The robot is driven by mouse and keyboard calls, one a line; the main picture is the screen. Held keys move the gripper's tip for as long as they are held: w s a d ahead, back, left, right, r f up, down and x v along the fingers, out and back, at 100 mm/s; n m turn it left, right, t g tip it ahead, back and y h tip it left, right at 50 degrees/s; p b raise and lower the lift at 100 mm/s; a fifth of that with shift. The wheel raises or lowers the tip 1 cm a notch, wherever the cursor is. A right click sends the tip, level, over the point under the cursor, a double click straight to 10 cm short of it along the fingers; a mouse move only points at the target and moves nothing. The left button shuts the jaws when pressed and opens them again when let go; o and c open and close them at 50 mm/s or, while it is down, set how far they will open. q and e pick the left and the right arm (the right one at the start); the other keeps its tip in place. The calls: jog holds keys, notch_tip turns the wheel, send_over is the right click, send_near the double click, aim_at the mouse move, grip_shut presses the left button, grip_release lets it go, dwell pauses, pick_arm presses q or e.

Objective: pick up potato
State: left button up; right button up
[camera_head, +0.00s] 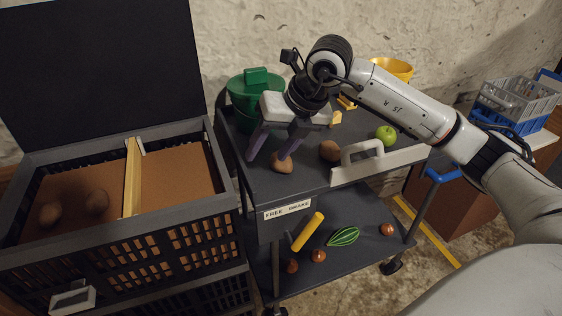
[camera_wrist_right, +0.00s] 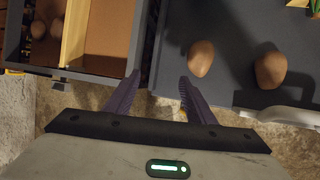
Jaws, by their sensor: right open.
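One potato (camera_head: 283,164) lies on the cart's dark top near its front edge, close to my right gripper's fingertips. A second potato (camera_head: 330,151) lies on the same top to its right. My right gripper (camera_head: 267,154) is open and empty, its purple fingers pointing down. In the right wrist view the nearer potato (camera_wrist_right: 201,58) sits just beyond and right of the right finger, outside the gap. The second potato (camera_wrist_right: 270,70) is farther right. Two potatoes (camera_head: 97,201) lie in the crate's left compartment. My left gripper is not in view.
An open black crate (camera_head: 232,203) with a yellow divider (camera_head: 132,177) stands left of the cart. A green pot (camera_head: 250,102), a green apple (camera_head: 386,133) and a white handle (camera_head: 363,152) are on the cart top (camera_head: 300,182). The lower shelf holds several vegetables.

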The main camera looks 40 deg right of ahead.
jog(key=m+h, duration=0.1)
jog(key=h, duration=0.1)
send_over(289, 169)
jog(key=s, duration=0.2)
jog(key=x, duration=0.3)
jog(key=shift+w+f, duration=0.25)
jog(key=shift+w, duration=0.15)
jog(key=shift+d+x, duration=0.2)
jog(key=shift+x, duration=2.6)
jog(key=shift+w, duration=0.1)
jog(key=shift+c, duration=0.3)
jog(key=shift+r, duration=0.1)
jog(key=c, duration=0.4)
